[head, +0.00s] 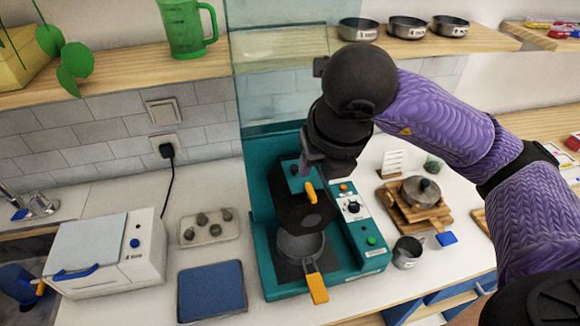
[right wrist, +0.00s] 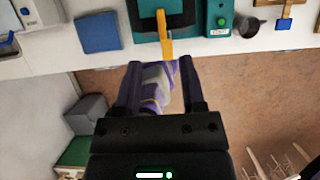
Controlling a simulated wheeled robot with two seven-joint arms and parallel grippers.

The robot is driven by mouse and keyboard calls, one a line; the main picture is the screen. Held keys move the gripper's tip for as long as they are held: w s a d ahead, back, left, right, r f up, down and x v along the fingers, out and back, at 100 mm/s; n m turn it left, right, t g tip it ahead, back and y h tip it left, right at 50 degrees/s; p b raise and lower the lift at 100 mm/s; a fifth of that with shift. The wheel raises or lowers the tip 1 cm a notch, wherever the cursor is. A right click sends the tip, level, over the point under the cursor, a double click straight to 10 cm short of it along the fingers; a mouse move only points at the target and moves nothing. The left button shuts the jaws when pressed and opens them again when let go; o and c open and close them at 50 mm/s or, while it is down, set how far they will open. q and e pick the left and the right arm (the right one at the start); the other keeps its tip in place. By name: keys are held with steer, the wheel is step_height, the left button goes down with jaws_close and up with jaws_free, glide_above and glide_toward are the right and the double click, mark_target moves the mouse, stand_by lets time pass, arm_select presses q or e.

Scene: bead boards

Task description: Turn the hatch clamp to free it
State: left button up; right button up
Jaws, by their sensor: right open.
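A teal machine (head: 262,240) stands on the white counter. A small orange lever (head: 310,192) sits on its dark upper part; I cannot tell for certain whether this is the hatch clamp. Below it is a round metal holder (head: 300,245) with an orange handle (head: 317,288) toward me. That handle (right wrist: 166,40) also shows in the right wrist view. My right gripper (head: 318,172) appears just above the small lever in the head view; its contact is unclear. In the wrist view its fingers (right wrist: 162,88) are apart, with a purple patterned shape visible between them. My left gripper is not seen.
A blue mat (head: 212,291), a tray of small weights (head: 208,229) and a white box (head: 118,255) lie left of the machine. A metal cup (head: 407,252) and wooden boards with a pot (head: 421,191) lie right. A clear panel (head: 280,85) rises behind.

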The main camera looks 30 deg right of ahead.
mark_target(312, 190)
steer(key=x, duration=0.8)
steer(key=shift+s+f, duration=0.1)
steer(key=shift+f, duration=0.35)
jaws_close()
